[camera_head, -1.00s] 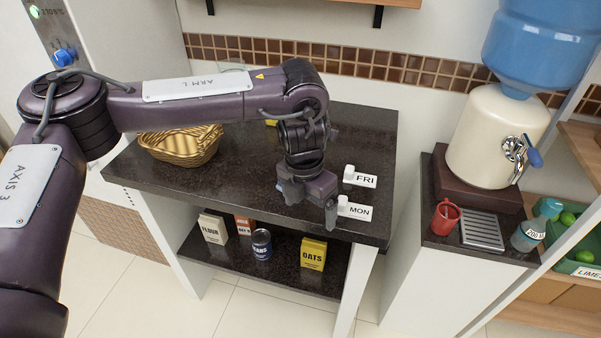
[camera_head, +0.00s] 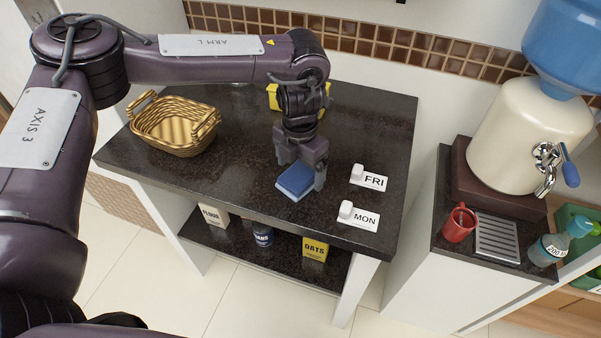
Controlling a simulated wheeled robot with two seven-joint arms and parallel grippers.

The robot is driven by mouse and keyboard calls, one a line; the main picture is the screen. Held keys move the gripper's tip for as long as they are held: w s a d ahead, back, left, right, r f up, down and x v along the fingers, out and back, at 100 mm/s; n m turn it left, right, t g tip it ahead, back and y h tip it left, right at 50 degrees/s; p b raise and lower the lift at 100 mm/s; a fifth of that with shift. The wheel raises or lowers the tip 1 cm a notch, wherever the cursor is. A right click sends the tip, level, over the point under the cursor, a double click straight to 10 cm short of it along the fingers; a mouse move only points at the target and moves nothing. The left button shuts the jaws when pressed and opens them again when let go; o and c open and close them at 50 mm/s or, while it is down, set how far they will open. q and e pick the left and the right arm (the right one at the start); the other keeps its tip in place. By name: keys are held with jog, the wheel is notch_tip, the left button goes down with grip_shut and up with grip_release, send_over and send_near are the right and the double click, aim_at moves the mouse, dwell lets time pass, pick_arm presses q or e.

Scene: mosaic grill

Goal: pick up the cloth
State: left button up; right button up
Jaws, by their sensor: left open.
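A folded blue cloth (camera_head: 296,180) lies on the dark countertop (camera_head: 240,190), left of the FRI and MON cards. My left gripper (camera_head: 297,174) is open just above the cloth, its fingers pointing down, one at the cloth's right side and the other at its far left. I cannot tell whether the fingers touch it. The gripper hides part of the cloth's far edge. My right gripper is not in view.
A wicker basket (camera_head: 176,125) stands at the counter's left. A yellow object (camera_head: 273,97) is partly hidden behind my arm. The FRI card (camera_head: 374,179) and MON card (camera_head: 364,219) stand close right. A shelf below holds an oats box (camera_head: 315,248).

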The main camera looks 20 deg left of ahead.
pick_arm(q)
jog(key=shift+f, duration=0.7)
jog(key=shift+w+f, duration=0.1)
jog(key=shift+f, duration=0.4)
jog(key=c, duration=0.9)
jog(key=shift+c, duration=0.8)
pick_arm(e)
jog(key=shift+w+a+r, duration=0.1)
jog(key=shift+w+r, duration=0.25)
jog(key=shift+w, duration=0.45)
